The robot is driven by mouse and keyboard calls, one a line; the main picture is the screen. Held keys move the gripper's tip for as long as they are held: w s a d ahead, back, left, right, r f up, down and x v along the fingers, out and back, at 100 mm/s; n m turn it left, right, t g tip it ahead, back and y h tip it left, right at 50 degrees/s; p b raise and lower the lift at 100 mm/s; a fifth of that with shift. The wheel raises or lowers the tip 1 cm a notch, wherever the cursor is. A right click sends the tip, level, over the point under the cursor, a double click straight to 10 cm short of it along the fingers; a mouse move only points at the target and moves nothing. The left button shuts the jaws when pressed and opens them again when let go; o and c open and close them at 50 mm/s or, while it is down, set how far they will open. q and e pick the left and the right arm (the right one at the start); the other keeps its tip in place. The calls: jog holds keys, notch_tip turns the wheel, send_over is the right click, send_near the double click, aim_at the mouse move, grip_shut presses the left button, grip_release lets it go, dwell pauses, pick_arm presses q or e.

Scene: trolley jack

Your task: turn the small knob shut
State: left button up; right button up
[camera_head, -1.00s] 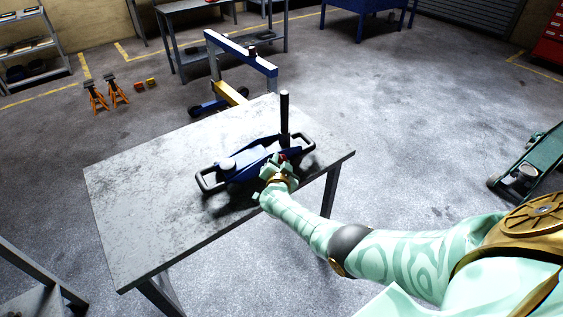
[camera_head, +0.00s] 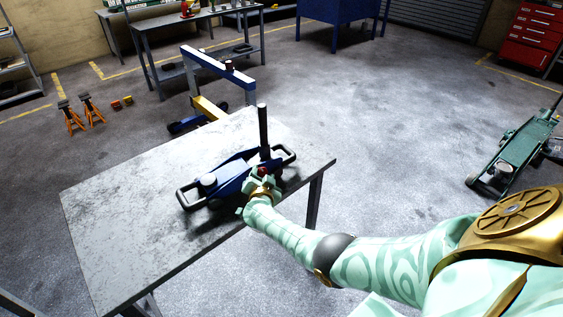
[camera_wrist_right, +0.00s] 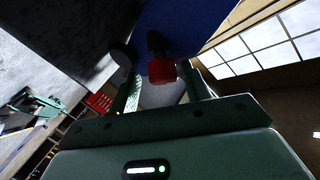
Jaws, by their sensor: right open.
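The blue trolley jack (camera_head: 232,178) lies on the grey metal table, with a black handle post (camera_head: 263,128) standing up near its right end. The small knob is red; it shows in the right wrist view (camera_wrist_right: 161,71) on a dark stem against the jack's blue side. My right gripper (camera_head: 257,181) is at the near side of the jack, close to the knob. In the right wrist view its two fingers (camera_wrist_right: 158,84) are spread, with the knob near their tips and between them. I cannot tell whether they touch it. My left gripper is not in view.
The table (camera_head: 130,220) has bare room to the left of the jack. A blue and yellow hoist frame (camera_head: 215,72) stands behind the table. A green jack (camera_head: 515,150) stands on the floor at right. Orange stands (camera_head: 82,113) are at the far left.

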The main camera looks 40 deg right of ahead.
jog(key=shift+w+r, duration=0.2)
jog(key=shift+r, duration=0.05)
